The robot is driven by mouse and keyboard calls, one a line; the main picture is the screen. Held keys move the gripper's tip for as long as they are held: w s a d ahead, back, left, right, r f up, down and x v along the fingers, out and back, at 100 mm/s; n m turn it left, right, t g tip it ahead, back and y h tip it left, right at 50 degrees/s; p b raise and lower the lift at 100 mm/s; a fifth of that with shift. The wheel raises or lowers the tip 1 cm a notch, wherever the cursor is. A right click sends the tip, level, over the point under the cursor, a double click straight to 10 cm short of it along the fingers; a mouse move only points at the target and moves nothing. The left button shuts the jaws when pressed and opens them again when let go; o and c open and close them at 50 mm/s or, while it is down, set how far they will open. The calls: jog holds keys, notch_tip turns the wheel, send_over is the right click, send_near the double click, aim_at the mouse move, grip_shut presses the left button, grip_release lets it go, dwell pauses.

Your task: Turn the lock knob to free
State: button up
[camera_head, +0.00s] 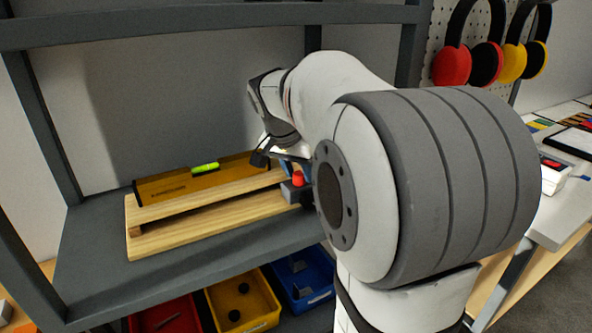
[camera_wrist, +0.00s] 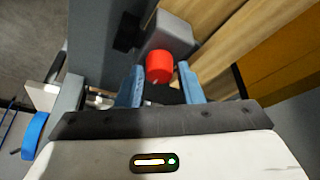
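A red lock knob (camera_head: 298,178) sits on a small dark grey block (camera_head: 291,194) at the right end of a wooden fixture (camera_head: 205,222). In the wrist view the red knob (camera_wrist: 159,66) lies ahead of and between my two blue fingertips, in front of the grey block (camera_wrist: 172,32). My gripper (camera_wrist: 163,80) is open and empty, with gaps showing beside the knob. I cannot tell whether the fingertips reach past the knob's face. In the head view my gripper (camera_head: 283,161) is close by the knob, partly hidden by my arm.
An amber spirit level (camera_head: 190,184) with a green vial lies along the fixture on the grey shelf (camera_head: 90,262). Shelf posts stand at both sides. Red, yellow (camera_head: 240,303) and blue bins sit below. Ear defenders (camera_head: 468,62) hang on a pegboard at right.

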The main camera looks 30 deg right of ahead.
jog(key=shift+a, duration=0.1)
jog(key=c, duration=0.6)
jog(key=shift+n, duration=0.3)
jog(key=n+t, duration=0.1)
jog(key=n, duration=0.1)
jog(key=shift+s+n+y, duration=0.15)
jog(key=shift+n+y, duration=0.15)
jog(key=shift+y, duration=0.1)
jog(key=shift+c, duration=0.2)
jog(key=n, duration=0.1)
jog(key=n+y, duration=0.1)
jog(key=n, duration=0.1)
jog(key=n+p, duration=0.1)
jog(key=shift+d+t, duration=0.25)
jog(key=shift+t, duration=0.15)
jog(key=n+y, duration=0.1)
jog(key=n, duration=0.2)
jog(key=n+y, duration=0.1)
jog(key=n, duration=0.1)
jog(key=shift+d+n+y, duration=0.15)
jog(key=shift+n+y, duration=0.15)
jog(key=shift+n, duration=0.1)
jog(key=shift+n+y+b, duration=0.55)
jog(key=shift+n+y, duration=0.35)
jog(key=shift+n, duration=1.6)
jog(key=o, duration=1)
